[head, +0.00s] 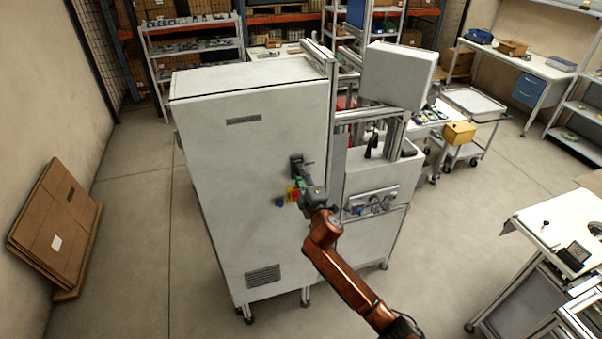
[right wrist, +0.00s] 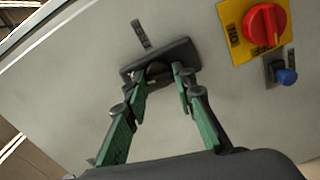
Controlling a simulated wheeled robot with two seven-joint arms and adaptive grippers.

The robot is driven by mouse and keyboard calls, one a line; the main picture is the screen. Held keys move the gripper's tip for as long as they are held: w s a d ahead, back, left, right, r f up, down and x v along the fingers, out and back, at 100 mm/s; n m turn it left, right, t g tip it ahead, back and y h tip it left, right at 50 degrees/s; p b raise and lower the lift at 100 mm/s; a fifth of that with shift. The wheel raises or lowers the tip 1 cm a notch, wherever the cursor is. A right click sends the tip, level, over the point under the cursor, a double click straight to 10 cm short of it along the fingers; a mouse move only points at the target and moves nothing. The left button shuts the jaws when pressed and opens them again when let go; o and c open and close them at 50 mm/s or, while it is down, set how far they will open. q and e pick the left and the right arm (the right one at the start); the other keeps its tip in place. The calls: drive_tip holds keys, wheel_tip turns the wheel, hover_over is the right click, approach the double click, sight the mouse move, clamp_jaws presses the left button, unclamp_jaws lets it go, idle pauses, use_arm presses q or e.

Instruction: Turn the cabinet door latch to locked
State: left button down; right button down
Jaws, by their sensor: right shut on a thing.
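The white cabinet door (head: 240,190) faces me in the head view. A dark latch (head: 296,162) sits near the door's right edge, at mid-height. In the right wrist view the latch (right wrist: 183,50) is a broad dark piece, seen tilted, with a small dark slotted strip (right wrist: 141,34) above it. My right gripper (head: 303,179) is at the latch. In the right wrist view its green fingers (right wrist: 162,76) are shut on the latch, one on each side. The fingertips hide part of it, and I cannot read its lock position. My left gripper is not in view.
A red rotary switch on a yellow plate (right wrist: 235,35) and a blue button (right wrist: 287,76) sit beside the latch. A machine with gauges (head: 370,203) adjoins the cabinet on the right. Flattened cardboard (head: 55,225) leans at the left wall. The floor left of the cabinet is clear.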

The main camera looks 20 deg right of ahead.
drive_tip(key=shift+n+p, duration=0.3)
drive_tip(key=shift+n, duration=0.9)
drive_tip(key=c, duration=1.6)
unclamp_jaws()
drive_tip(key=s, duration=1.2)
drive_tip(key=shift+d, duration=0.2)
